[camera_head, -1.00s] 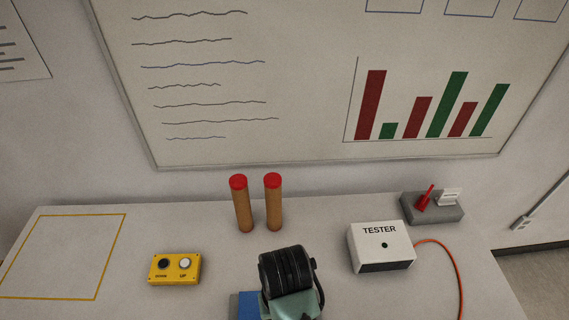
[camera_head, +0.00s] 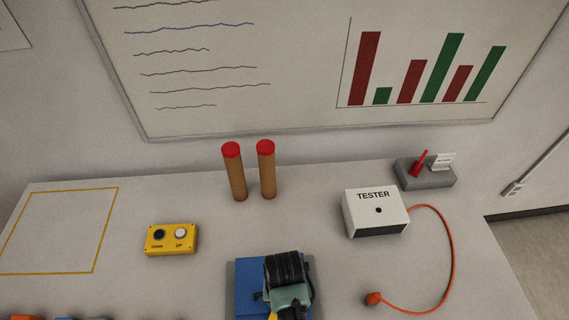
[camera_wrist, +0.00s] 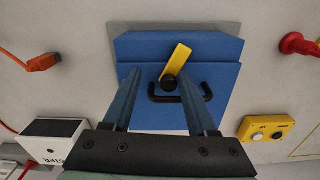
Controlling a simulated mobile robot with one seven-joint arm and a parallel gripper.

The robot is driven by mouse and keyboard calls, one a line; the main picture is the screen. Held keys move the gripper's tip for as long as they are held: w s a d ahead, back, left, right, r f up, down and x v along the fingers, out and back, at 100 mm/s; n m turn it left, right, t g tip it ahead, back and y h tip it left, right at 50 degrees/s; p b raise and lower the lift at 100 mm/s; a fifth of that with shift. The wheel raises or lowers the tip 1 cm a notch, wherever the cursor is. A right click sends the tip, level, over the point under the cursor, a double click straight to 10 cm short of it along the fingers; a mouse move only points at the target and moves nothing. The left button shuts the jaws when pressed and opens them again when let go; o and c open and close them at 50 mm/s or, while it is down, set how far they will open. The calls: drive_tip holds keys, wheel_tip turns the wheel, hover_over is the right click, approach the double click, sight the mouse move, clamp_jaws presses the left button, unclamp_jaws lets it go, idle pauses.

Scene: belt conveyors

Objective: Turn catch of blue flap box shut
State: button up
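The blue flap box (camera_head: 246,280) stands on the table at the bottom centre of the head view, partly hidden by my arm. In the wrist view the blue box (camera_wrist: 215,85) shows a yellow catch (camera_wrist: 178,60) on a black pivot knob. The catch is tilted, its free end pointing up and to the right. A black handle (camera_wrist: 180,98) sits just below it. I cannot tell whether the fingertips touch the box.
A white tester box (camera_head: 377,212) with an orange cable and plug (camera_head: 374,298) is on the right. A yellow button box (camera_head: 171,239) is on the left. Two red-topped brown cylinders (camera_head: 238,175) stand behind. A grey switch block (camera_head: 425,174) is back right.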

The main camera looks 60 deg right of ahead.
drive_tip(key=shift+d+r, duration=0.1)
drive_tip(key=shift+r, duration=0.25)
wheel_tip(320, 180, up, 12)
drive_tip(key=p, duration=0.1)
drive_tip(key=shift+r+p, duration=0.2)
drive_tip(key=shift+p, duration=0.1)
drive_tip(key=shift+f, duration=0.1)
